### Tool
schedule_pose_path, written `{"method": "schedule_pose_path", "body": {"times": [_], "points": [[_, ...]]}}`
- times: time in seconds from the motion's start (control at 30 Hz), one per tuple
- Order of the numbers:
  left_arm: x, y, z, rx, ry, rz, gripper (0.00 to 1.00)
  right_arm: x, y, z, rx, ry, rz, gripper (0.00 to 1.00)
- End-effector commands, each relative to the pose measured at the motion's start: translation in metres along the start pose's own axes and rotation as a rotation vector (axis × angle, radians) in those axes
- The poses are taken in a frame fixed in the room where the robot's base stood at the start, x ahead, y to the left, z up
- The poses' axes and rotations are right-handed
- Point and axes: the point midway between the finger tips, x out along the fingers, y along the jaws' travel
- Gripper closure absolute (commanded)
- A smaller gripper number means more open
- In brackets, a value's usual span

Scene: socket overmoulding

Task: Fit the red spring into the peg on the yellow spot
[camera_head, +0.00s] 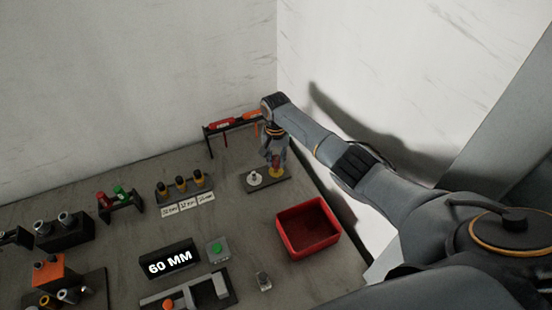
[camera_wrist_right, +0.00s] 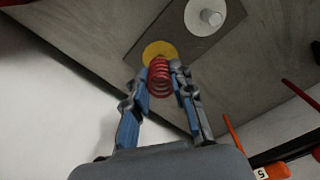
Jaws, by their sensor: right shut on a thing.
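My right gripper (camera_head: 275,158) is over the right end of a dark plate (camera_head: 258,187) at the back of the table. In the right wrist view, the fingers of this gripper (camera_wrist_right: 164,72) are shut on the red spring (camera_wrist_right: 158,80), whose coils show between them. The yellow spot (camera_wrist_right: 157,49) lies right at the spring's far end; it also shows below the gripper in the head view (camera_head: 277,176). The peg on the yellow spot is hidden by the spring and fingers, so I cannot tell whether the spring is around it. My left gripper is out of view.
A pale round peg (camera_head: 254,177) stands on the plate's left part. A red bin (camera_head: 308,228) sits in front of the plate. A rack with red and orange tools (camera_head: 232,124) stands behind. Left are a row of dark pegs (camera_head: 181,186) and a 60 MM display (camera_head: 169,259).

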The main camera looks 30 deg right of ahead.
Motion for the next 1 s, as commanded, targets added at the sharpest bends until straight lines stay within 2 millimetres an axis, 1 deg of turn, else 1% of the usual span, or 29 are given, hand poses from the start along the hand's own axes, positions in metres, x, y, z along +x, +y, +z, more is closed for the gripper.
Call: {"method": "schedule_pose_path", "body": {"times": [0.87,0.9,0.97,1.0], "points": [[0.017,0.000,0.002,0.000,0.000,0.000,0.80,0.023,-0.001,0.000,0.000,0.000,-0.001,0.99],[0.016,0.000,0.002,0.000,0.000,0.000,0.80,0.022,-0.001,0.000,0.000,0.000,-0.001,0.70],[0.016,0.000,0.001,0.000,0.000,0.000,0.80,0.022,-0.001,0.000,0.000,0.000,-0.001,0.58],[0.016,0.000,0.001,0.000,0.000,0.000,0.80,0.022,-0.001,0.000,0.000,0.000,-0.001,0.50]]}}
